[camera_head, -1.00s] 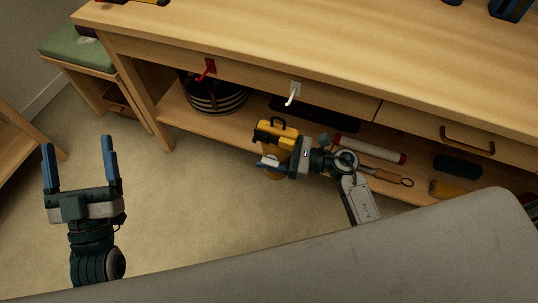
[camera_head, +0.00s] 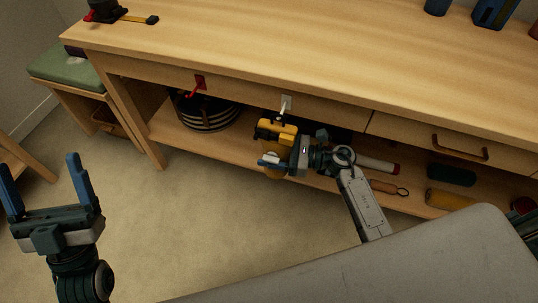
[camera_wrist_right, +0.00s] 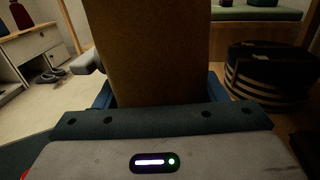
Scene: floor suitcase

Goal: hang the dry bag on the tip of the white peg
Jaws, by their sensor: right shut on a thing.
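The yellow dry bag (camera_head: 276,133) with a dark top is in my right gripper (camera_head: 272,161), which is shut on it. In the right wrist view the bag (camera_wrist_right: 155,50) appears as a brownish body filling the middle, its top out of view. The white peg (camera_head: 284,109) sticks out from the bench's front apron. The bag's top shows just below the peg and overlaps its lower end in the head view. I cannot tell whether they touch. My left gripper (camera_head: 46,188) is open and empty over the floor at the left.
A red peg (camera_head: 194,91) is on the apron to the left. A dark striped round container (camera_head: 210,115) sits on the lower shelf (camera_head: 160,128). A white roll (camera_head: 375,164) and a yellow roll (camera_head: 450,200) lie on the shelf at the right.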

